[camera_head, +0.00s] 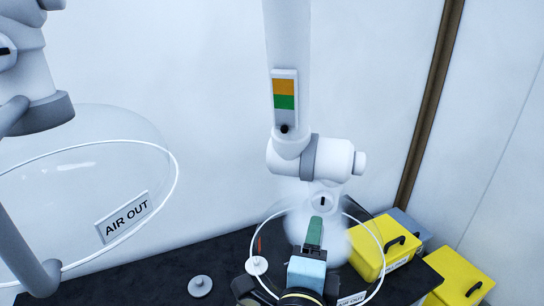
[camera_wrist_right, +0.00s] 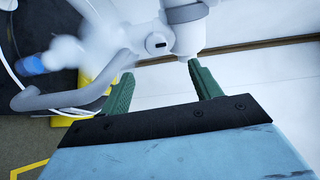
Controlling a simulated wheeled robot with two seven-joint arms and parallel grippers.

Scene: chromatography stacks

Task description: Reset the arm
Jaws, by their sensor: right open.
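My right gripper (camera_head: 315,222) has a light blue body and green fingers. In the head view it is low, right of centre, in front of the white column apparatus (camera_head: 289,60). The right wrist view shows its green fingers (camera_wrist_right: 160,70) spread apart, with nothing held between them. The white jointed part of the apparatus shows beyond the fingertips there; how large the gap is I cannot tell. My left gripper does not show in either view.
A clear round vessel labelled AIR OUT (camera_head: 126,215) stands at left; another surrounds the area near my right gripper. Yellow cases (camera_head: 367,248) (camera_head: 461,278) stand at lower right. A white knob-like piece (camera_head: 200,286) lies on the black bench (camera_head: 175,268). White walls stand behind.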

